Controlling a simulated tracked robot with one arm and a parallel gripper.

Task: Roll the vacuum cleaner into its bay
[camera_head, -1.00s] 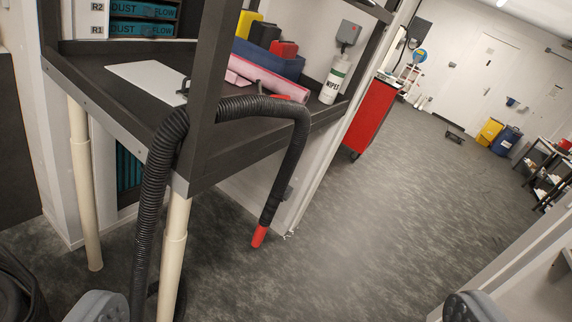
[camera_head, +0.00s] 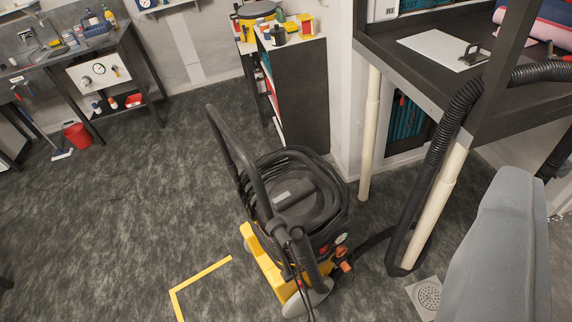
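The vacuum cleaner (camera_head: 300,205) stands upright on the floor in the middle of the view, with a black drum, a yellow base and a tall black push handle (camera_head: 238,160) rising to the left. Its ribbed black hose (camera_head: 432,165) loops up over the bench edge at right. A yellow floor-tape corner (camera_head: 174,290) lies at the lower left, apart from the vacuum. I cannot tell whether it marks the bay. One grey part of my gripper (camera_head: 495,250) shows large at the lower right, apart from the vacuum. Its other finger is not visible, so its opening is hidden.
The dark bench (camera_head: 400,70) with a pale leg (camera_head: 370,130) stands at upper right. A floor drain (camera_head: 428,293) lies below it. A dark cabinet (camera_head: 300,95) stands behind the vacuum. A workbench (camera_head: 85,50) and red bucket (camera_head: 77,134) are at upper left. Floor left of the vacuum is clear.

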